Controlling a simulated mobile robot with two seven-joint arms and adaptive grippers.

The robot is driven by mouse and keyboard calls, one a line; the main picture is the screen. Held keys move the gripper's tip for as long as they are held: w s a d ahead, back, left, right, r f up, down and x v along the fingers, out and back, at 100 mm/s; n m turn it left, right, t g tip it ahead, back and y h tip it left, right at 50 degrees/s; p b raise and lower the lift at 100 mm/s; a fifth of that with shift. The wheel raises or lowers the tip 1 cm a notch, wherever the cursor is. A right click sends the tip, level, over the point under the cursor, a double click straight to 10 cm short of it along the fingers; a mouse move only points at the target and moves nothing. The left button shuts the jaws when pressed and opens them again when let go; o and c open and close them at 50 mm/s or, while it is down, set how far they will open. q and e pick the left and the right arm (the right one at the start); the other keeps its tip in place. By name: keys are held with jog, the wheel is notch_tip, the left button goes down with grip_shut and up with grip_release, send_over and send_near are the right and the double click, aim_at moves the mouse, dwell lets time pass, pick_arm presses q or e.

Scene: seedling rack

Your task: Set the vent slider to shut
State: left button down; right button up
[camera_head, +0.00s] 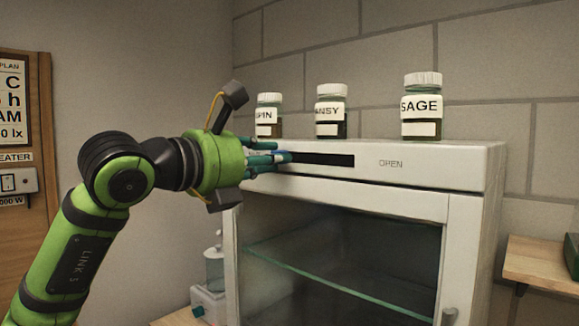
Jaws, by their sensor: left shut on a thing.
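The vent slider (284,156) shows as a small blue piece at the left end of a dark slot (325,159) on the front top panel of the white cabinet (440,166). The word OPEN is printed to the right of the slot. My left gripper (278,158) comes in from the left, and its teal fingers are shut on the slider, hiding most of it. Any label at the slot's left end is hidden behind the gripper. My right gripper is not in view.
Three labelled jars stand on top of the cabinet: a left jar (269,117), a middle jar (331,112) and the SAGE jar (422,107). The cabinet's glass door (345,255) is closed. A wooden shelf (540,262) is at the right.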

pick_arm(q)
jog(key=shift+a+r, duration=0.15)
jog(key=shift+r, duration=0.25)
jog(key=c, duration=1.1)
grip_release()
jog(key=shift+f, duration=0.15)
jog(key=v, duration=1.2)
